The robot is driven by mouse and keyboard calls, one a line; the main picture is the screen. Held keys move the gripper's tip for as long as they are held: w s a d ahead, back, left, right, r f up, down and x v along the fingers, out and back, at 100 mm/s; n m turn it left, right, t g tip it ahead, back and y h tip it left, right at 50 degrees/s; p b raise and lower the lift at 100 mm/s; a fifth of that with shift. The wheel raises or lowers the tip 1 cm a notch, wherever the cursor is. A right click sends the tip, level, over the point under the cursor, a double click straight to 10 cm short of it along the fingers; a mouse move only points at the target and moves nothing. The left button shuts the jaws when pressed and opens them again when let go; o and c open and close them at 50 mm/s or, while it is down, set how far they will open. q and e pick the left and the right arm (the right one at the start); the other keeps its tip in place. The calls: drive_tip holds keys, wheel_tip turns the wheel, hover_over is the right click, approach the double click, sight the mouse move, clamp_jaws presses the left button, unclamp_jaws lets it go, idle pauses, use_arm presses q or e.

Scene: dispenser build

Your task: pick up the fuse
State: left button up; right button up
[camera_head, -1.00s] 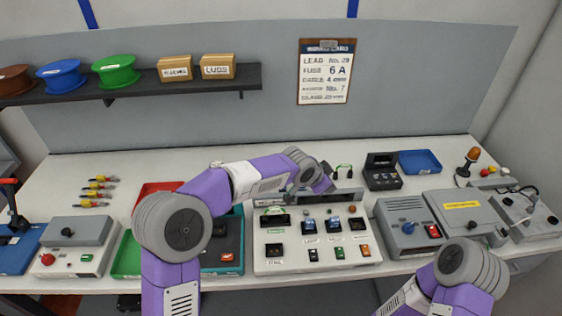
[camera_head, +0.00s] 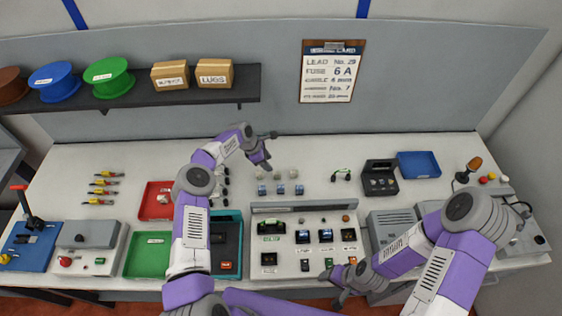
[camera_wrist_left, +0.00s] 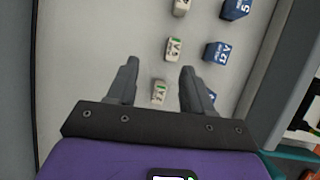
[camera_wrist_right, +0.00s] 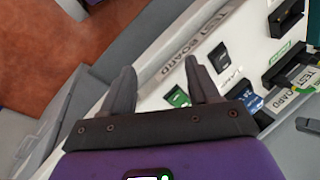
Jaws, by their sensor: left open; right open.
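In the left wrist view, small white blocks with green-edged labels lie in a row: a near one (camera_wrist_left: 159,92) shows between the fingers, and another (camera_wrist_left: 174,49) is beyond the tips. Blue blocks (camera_wrist_left: 216,52) lie in a row beside them. Which piece is the fuse I cannot tell; the labels are hard to read. In the head view, the white blocks (camera_head: 276,174) and blue blocks (camera_head: 280,189) are on the table behind the test board. My left gripper (camera_head: 266,150) is open and empty above them. My right gripper (camera_head: 338,286) is open and empty at the board's front edge.
The test board (camera_head: 285,262) stands at the front middle. A black box (camera_head: 380,180) and a blue tray (camera_head: 420,164) stand back right. The wall card (camera_head: 331,72) reads FUSE 6 A.

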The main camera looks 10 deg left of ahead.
sight(276, 173)
use_arm(q)
drive_tip(key=shift+s+d+f+g, duration=0.2)
drive_tip(key=shift+s+f, duration=0.05)
drive_tip(key=shift+f, duration=0.25)
drive_tip(key=shift+s+d+f+g, duration=0.2)
drive_tip(key=shift+f, duration=0.25)
drive_tip(key=x, duration=0.2)
drive_tip(key=d+x, duration=0.1)
drive_tip(key=x, duration=0.1)
drive_tip(key=shift+w+d+f, duration=0.1)
drive_tip(key=shift+d+f, duration=0.15)
drive_tip(key=shift+f, duration=0.35)
clamp_jaws()
